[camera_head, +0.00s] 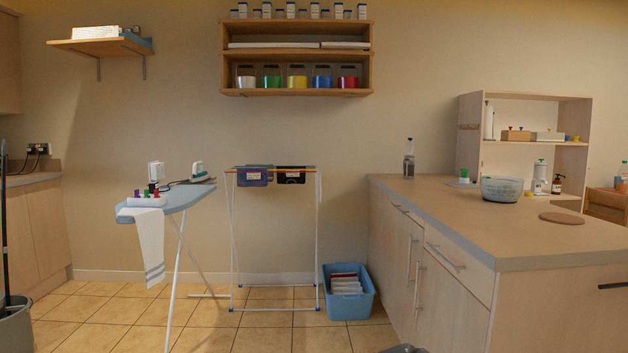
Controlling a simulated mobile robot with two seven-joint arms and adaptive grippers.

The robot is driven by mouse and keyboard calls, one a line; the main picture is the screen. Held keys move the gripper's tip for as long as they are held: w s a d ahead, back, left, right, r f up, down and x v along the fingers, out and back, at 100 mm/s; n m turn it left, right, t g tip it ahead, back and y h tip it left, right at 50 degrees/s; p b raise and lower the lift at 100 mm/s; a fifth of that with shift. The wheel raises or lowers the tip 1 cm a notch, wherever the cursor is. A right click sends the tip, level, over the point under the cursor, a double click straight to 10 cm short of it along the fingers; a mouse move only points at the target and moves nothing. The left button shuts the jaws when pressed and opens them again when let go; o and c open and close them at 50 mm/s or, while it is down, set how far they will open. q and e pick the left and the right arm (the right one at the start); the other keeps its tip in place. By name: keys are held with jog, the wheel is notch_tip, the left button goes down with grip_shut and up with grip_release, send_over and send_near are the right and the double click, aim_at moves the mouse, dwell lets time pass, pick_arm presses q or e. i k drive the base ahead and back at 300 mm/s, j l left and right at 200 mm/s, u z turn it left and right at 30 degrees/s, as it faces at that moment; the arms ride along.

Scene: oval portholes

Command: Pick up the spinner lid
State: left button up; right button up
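A pale, flat piece with a green knob (463,179) lies on the counter, left of the blue bowl; it looks like the spinner lid, though it is small in the view. The light blue, see-through bowl (502,190) stands open on the counter, apart from that piece.
The wooden counter (485,222) also holds a dark bottle (409,160), a round brown mat (562,217) and a white pump device (540,178). A blue basket (348,297), a drying rack (277,238) and an ironing board (180,199) stand left of it.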

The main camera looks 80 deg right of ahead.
aim_at(462, 183)
jog(key=z, duration=3.4)
jog(key=i+l+z, duration=0.25)
jog(key=z, duration=0.15)
jog(key=i+l+z, duration=0.1)
jog(key=i+z, duration=0.7)
jog(key=i+l+z, duration=0.1)
jog(key=i+z, duration=0.35)
jog(key=i, duration=0.3)
jog(key=i+j+z, duration=0.15)
jog(key=i+z, duration=0.35)
jog(key=i, duration=1.1)
jog(key=i+u, duration=0.1)
jog(key=i, duration=0.75)
jog(key=i+u, duration=0.35)
jog(key=u, duration=0.15)
jog(key=i+u, duration=0.45)
jog(key=i+l+u, duration=0.15)
jog(key=u, duration=0.35)
jog(key=i+j+u, duration=0.2)
jog(key=i+u, duration=0.25)
jog(key=i+j+u, duration=0.1)
jog(key=i+u, duration=0.15)
jog(key=u, duration=0.25)
jog(key=i+l+u, duration=0.1)
jog(key=i+u, duration=0.35)
jog(key=k, duration=0.1)
